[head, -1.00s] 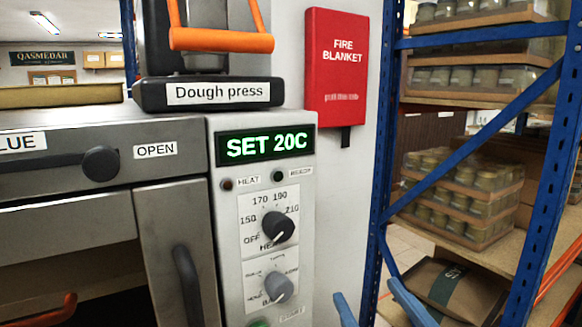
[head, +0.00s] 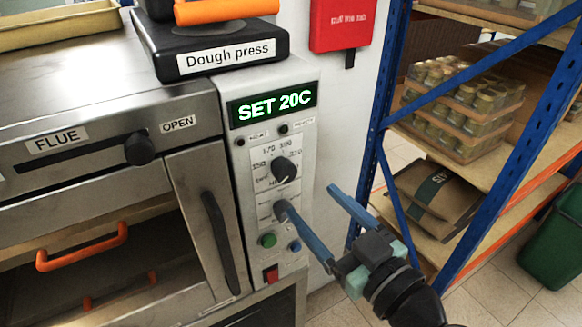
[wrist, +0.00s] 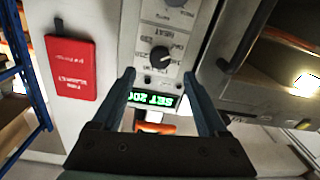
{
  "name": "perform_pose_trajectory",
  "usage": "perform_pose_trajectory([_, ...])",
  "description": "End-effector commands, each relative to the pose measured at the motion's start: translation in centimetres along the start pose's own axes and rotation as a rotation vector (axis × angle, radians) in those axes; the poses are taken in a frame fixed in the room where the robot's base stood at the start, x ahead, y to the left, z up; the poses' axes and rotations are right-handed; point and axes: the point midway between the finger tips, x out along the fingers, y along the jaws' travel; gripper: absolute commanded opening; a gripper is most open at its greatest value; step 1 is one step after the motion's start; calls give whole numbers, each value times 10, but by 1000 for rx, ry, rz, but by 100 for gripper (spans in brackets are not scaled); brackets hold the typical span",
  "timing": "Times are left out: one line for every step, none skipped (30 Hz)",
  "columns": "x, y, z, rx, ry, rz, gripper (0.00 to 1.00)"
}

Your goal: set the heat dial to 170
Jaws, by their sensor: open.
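The heat dial (head: 285,169) is a black round knob on the pale control panel (head: 305,130), under a green display (head: 272,105) reading SET 20C. In the head view its pale pointer mark seems to point down and right, away from the 170 mark; the numbers are blurred. My gripper (head: 306,197) is open and empty, in front of the panel, low and right of the dial in the head view. In the upside-down wrist view the heat dial (wrist: 160,57) shows between and beyond the fingertips (wrist: 158,73), with no visible contact.
A second, grey dial below is partly covered by one finger. Green (head: 267,240) and blue (head: 295,246) buttons and a red switch (head: 271,274) sit lower. The oven door handle (head: 220,240) is left, the blue shelf rack (head: 388,110) right, the dough press (head: 215,55) above.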

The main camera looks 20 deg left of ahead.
Motion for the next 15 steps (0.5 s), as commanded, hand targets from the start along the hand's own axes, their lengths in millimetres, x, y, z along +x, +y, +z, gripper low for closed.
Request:
perform_pose_trajectory([13, -1, -5, 1, 1, -6, 76])
perform_pose_trajectory([19, -1, -5, 1, 1, -6, 76])
perform_pose_trajectory([28, -1, -4, 2, 0, -6, 76])
perform_pose_trajectory([34, -1, -4, 2, -1, -5, 76])
perform_pose_trajectory([40, -1, -4, 1, 0, -5, 76])
perform_pose_trajectory([47, 0, -5, 1, 1, -4, 76])
perform_pose_trajectory([52, -1, -4, 2, 0, -4, 76])
perform_pose_trajectory([56, -1, -4, 1, 0, -3, 76])
perform_pose_trajectory([62, 0, -3, 1, -1, -3, 76])
perform_pose_trajectory([66, 0, -3, 1, 0, -2, 76])
perform_pose_trajectory([69, 0, -3, 1, 1, -2, 76])
perform_pose_trajectory([73, 0, -3, 1, 1, -1, 76])
perform_pose_trajectory([75, 0, -2, 1, 0, -1, 76])
perform_pose_trajectory([77, 0, -2, 0, 0, -1, 76])
perform_pose_trajectory([79, 0, -2, 0, 0, 0, 76])
